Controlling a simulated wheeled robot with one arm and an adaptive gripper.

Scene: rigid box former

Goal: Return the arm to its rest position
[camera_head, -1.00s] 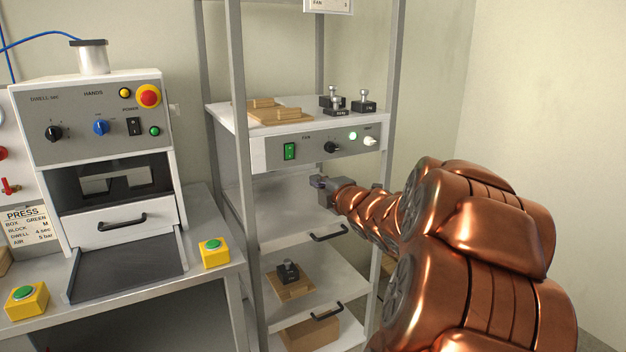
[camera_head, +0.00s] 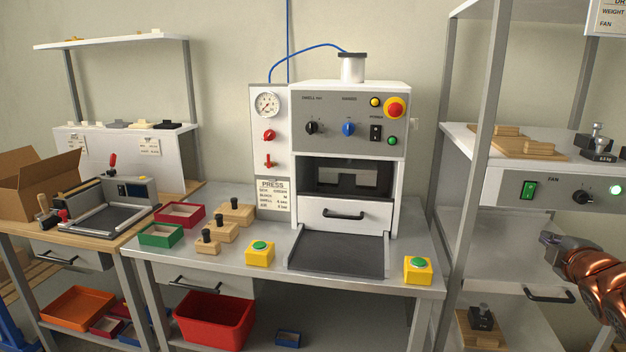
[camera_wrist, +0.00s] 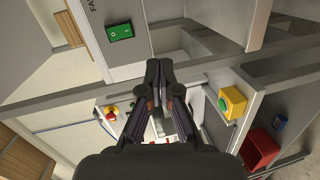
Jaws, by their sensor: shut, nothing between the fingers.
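My gripper (camera_head: 549,240) is at the right edge in the head view, in front of the drying rack's fan panel and upper drawer. My copper-coloured arm runs off the right edge behind it. In the wrist view my gripper (camera_wrist: 158,66) is shut and empty, its fingertips together in front of the rack frame. The fingers touch nothing that I can see.
The rack (camera_head: 471,180) with its green switch (camera_head: 527,190) stands close to my gripper. The press (camera_head: 348,130) stands on the middle bench, with yellow button boxes (camera_head: 418,270) in front. A red bin (camera_head: 214,322) is below. A cardboard box (camera_head: 40,180) is at left.

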